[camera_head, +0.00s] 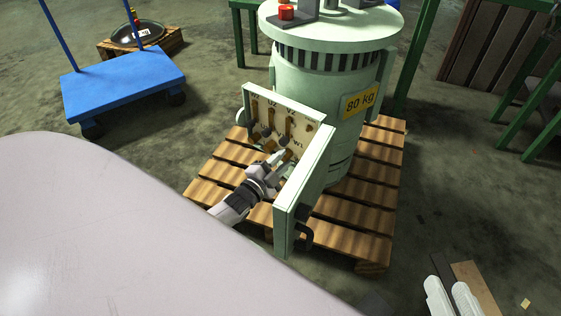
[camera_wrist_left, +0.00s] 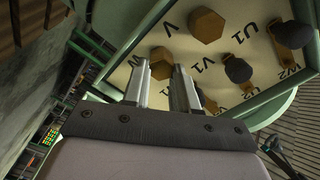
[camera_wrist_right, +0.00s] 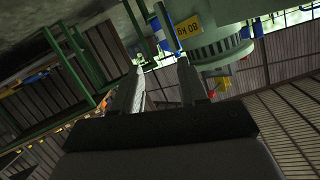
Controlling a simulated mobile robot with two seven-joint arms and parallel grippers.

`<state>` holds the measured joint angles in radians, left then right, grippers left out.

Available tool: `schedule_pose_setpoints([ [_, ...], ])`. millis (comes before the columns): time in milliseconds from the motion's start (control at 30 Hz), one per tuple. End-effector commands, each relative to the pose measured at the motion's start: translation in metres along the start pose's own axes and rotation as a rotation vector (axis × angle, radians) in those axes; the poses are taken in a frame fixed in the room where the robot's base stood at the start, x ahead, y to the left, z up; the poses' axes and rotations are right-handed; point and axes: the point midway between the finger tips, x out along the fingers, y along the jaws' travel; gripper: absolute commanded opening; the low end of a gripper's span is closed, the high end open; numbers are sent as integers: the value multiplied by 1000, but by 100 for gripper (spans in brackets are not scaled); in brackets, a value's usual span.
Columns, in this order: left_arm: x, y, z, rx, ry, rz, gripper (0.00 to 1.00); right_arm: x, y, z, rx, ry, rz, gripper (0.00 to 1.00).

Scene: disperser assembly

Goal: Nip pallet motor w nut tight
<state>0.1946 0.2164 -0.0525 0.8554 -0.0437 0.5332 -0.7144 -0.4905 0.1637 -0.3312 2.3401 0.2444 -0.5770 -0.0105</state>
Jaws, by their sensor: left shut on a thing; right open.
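The pale green motor (camera_head: 330,90) stands upright on the wooden pallet (camera_head: 345,235), its terminal box (camera_head: 312,190) open at the front. The terminal board (camera_head: 285,118) carries brass hex nuts, dark rounded pieces and labels including W1. My left gripper (camera_head: 284,160) reaches into the box at its lower part. In the left wrist view my left gripper (camera_wrist_left: 160,72) is shut on a brass nut (camera_wrist_left: 161,63), partly hidden between the fingertips. Another brass nut (camera_wrist_left: 206,25) sits apart above it. My right gripper (camera_wrist_right: 162,72) is open and empty in the right wrist view, away from the motor.
The box's side wall rises close to the right of my left gripper. A blue cart (camera_head: 122,85) stands at the left. A green frame (camera_head: 530,105) stands at the right. The floor around the pallet is mostly clear. White rounded pieces (camera_head: 440,297) show at the bottom right.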

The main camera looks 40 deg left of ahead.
Motion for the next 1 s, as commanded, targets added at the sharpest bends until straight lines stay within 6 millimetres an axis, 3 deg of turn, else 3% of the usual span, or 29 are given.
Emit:
schedule_pose_setpoints([
  [600, -1, 5, 2, 571, -1, 1, 0, -8, 8, 5, -78, 39, 32, 43],
  [1000, -1, 6, 3, 807, -1, 2, 0, -12, 12, 0, -126, 82, 53, 43],
])
